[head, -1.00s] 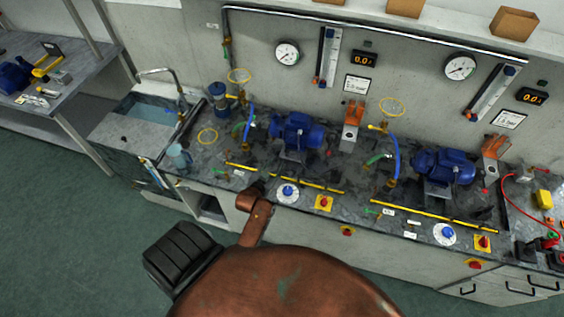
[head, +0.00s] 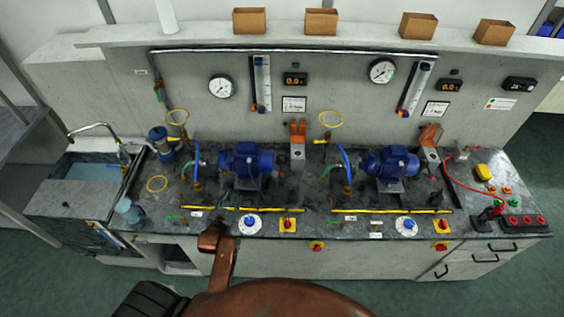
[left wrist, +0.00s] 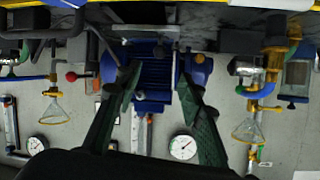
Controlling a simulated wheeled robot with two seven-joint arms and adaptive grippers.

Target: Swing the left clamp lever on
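The left pump (head: 246,160) has a blue motor and stands on the counter; it also shows upside down in the left wrist view (left wrist: 155,75). A small lever with a red knob (left wrist: 71,76) shows beside it in that view. I take this for the left clamp lever, though its exact position is too small to tell. My left gripper (left wrist: 160,85) has its two dark fingers apart, with the blue motor seen beyond them and nothing held between. In the head view only my copper-coloured arm shows clearly, by the counter's front edge. My right gripper is not in view.
A second blue pump (head: 390,162) stands further right. A yellow rail (head: 390,211) and dials line the counter front. An orange bracket (head: 298,130) and a blue hose (head: 346,163) stand between the pumps. A sink (head: 92,172) is at the left.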

